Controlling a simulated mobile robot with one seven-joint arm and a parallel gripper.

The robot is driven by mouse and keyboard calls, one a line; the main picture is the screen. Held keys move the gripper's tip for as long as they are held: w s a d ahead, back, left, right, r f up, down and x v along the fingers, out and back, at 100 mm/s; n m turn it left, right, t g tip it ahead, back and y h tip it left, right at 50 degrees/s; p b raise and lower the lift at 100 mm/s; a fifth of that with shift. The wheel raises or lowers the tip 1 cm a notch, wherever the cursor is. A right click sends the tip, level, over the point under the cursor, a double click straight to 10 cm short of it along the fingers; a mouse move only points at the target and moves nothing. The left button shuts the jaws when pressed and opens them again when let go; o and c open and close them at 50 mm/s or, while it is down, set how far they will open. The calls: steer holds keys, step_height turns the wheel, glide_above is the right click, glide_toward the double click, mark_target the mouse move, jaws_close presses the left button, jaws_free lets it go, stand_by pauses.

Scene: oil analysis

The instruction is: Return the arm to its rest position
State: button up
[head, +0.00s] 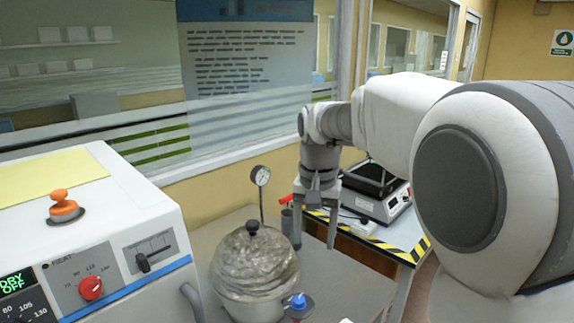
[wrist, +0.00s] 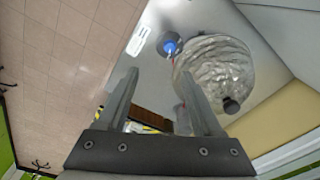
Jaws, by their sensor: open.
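My arm reaches in from the right in the head view, with the wrist bent down. My gripper (head: 315,218) points downward above the grey table (head: 345,285), behind and to the right of the foil-covered pot. Its two fingers are spread apart with nothing between them. In the wrist view the gripper (wrist: 160,90) also shows open and empty. The foil-covered pot (head: 254,265) with a black knob lies past the right finger in the wrist view (wrist: 215,70).
A white machine (head: 110,235) with knobs fills the left. A pressure gauge (head: 260,176) stands behind the pot, and a blue-capped item (head: 298,303) sits in front. A hotplate-like device (head: 378,200) stands on a striped-edge table (head: 405,248). A glass window (head: 240,90) is behind.

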steer(key=s+d+n+t, duration=0.1)
steer(key=s+d, duration=0.3)
steer(key=s, duration=0.7)
steer(key=s+d+n+t, duration=0.2)
steer(key=s+d+t, duration=0.1)
steer(key=s, duration=0.8)
steer(key=shift+s+d+t, duration=0.25)
steer(key=shift+d+t, duration=0.15)
steer(key=shift+d, duration=0.25)
steer(key=shift+r, duration=0.1)
